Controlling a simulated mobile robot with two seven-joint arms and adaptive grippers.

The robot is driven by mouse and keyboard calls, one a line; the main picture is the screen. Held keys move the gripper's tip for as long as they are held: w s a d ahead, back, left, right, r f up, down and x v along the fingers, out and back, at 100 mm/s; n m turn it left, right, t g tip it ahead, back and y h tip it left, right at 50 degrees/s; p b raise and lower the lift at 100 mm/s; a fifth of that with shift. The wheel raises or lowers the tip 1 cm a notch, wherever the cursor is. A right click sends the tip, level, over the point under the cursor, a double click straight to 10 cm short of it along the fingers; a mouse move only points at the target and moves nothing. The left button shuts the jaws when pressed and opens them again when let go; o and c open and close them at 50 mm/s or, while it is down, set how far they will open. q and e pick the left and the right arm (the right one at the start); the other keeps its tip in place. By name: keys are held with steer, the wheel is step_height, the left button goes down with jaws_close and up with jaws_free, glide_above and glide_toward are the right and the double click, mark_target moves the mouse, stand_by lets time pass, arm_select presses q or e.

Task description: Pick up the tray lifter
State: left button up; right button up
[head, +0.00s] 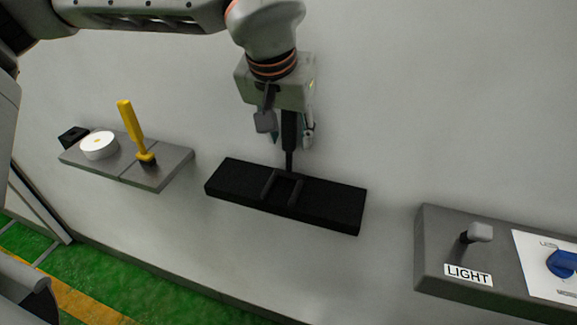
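The tray lifter (289,140) looks like a black tool with an upright handle and a low two-pronged fork at its foot. It stands on a black wall shelf (335,207) in the middle of the head view. My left gripper (289,133) points down from above, with a finger on each side of the handle's upper part. The fingers look spread, with small gaps beside the handle. The top of the handle is hidden by the gripper's body. My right gripper is not in view.
A grey shelf (175,165) at left holds a white round piece (99,145) and a yellow-handled tool (132,125). A grey control box (434,225) with a switch labelled LIGHT and a blue knob (563,263) is at right.

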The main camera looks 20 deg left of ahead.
arm_select(q)
jaws_close()
steer(key=shift+r, duration=0.1)
